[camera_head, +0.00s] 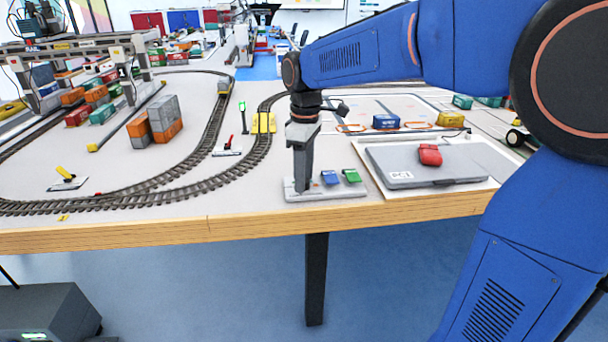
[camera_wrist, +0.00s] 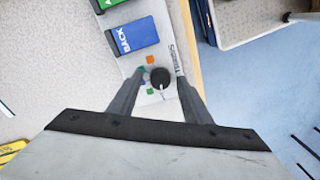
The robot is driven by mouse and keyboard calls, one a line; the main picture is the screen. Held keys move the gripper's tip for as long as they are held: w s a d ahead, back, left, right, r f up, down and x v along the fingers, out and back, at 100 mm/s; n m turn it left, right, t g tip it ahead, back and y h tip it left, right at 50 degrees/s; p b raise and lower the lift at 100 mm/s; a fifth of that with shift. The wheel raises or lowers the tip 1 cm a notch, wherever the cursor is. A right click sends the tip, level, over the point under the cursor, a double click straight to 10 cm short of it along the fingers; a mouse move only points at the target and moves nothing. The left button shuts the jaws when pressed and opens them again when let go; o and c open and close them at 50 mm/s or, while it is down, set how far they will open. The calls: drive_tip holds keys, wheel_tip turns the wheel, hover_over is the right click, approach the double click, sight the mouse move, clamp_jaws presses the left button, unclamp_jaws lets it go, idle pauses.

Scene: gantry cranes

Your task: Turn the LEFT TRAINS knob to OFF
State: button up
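The TRAINS knob (camera_wrist: 160,78) is a small round black knob with a white pointer line, on a pale control panel (camera_head: 325,195). In the wrist view it lies between my gripper's (camera_wrist: 161,73) two fingertips, with a narrow gap on each side. The pointer line runs toward the bottom of the wrist view. Small orange, blue and green marks sit around the knob's left side. In the head view my gripper (camera_head: 302,187) points straight down over the panel's left end and hides the knob. I cannot tell how far the fingertips reach down beside it.
A blue BACK switch (camera_wrist: 137,36) and a green switch (camera_head: 351,175) sit on the same panel. A grey case (camera_head: 400,178) with a red object (camera_head: 430,154) lies to the right. Train track (camera_head: 190,180) curves to the left. The wooden table edge (camera_head: 240,229) is close in front.

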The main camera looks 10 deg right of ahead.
wheel_tip(320, 180, up, 17)
drive_tip(key=shift+w+d+r, duration=0.15)
drive_tip(key=shift+w+d, duration=0.1)
drive_tip(key=shift+w, duration=0.15)
idle(0.5)
drive_tip(key=s+d+f+m+t, duration=0.2)
drive_tip(key=s+d+f+m, duration=0.3)
drive_tip(key=s+f, duration=0.6)
drive_tip(key=s+d+f+m+t, duration=0.3)
drive_tip(key=s+d+f+m, duration=0.3)
drive_tip(key=s+f, duration=0.5)
drive_tip(key=s+d, duration=0.1)
drive_tip(key=s, duration=0.3)
drive_tip(key=shift+d+f+m, duration=0.3)
drive_tip(key=shift+d+f, duration=0.05)
drive_tip(key=shift+f, duration=0.05)
